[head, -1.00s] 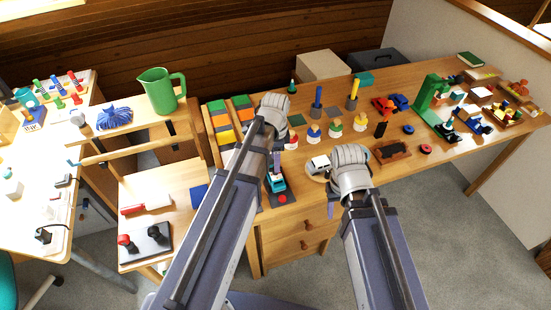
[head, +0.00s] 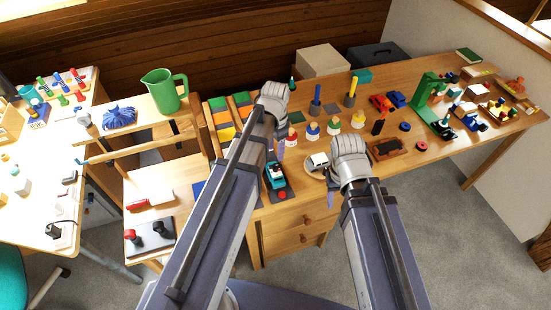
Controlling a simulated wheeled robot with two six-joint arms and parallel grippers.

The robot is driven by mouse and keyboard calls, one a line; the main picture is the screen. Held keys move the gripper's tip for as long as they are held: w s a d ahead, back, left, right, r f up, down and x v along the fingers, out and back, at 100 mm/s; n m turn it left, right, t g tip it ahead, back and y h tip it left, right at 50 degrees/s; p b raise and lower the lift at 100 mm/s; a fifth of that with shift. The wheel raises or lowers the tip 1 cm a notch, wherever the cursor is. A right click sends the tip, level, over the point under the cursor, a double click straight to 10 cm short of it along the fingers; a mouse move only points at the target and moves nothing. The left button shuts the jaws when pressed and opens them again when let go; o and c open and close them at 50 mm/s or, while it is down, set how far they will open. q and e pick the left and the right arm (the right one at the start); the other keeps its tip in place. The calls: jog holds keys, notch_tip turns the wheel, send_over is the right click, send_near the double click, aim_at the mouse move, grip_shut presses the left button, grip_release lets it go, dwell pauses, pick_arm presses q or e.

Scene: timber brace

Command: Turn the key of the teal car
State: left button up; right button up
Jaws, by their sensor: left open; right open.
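The teal car (head: 275,176) is a small toy with a white part on top. It sits on a dark pad near the front edge of the wooden table, left of centre. A red round piece (head: 282,196) is just in front of it. I cannot make out a key at this size. My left gripper (head: 280,151) points down just behind the teal car, apart from it as far as I can tell, and is open and empty. My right gripper (head: 330,198) is open and empty, hanging down at the table's front edge, right of the car.
A white toy car (head: 317,161) on a round plate stands between the grippers. Several peg figures (head: 313,131) stand behind it. A brown tray (head: 388,149) lies to the right, a green jug (head: 165,91) on the left shelf. Floor in front of the table is clear.

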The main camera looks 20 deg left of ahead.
pick_arm(q)
jog(key=n, duration=1.5)
jog(key=shift+n, duration=0.4)
jog(key=n, duration=0.7)
jog(key=shift+n, duration=0.3)
jog(key=n, duration=0.7)
jog(key=shift+n, duration=0.3)
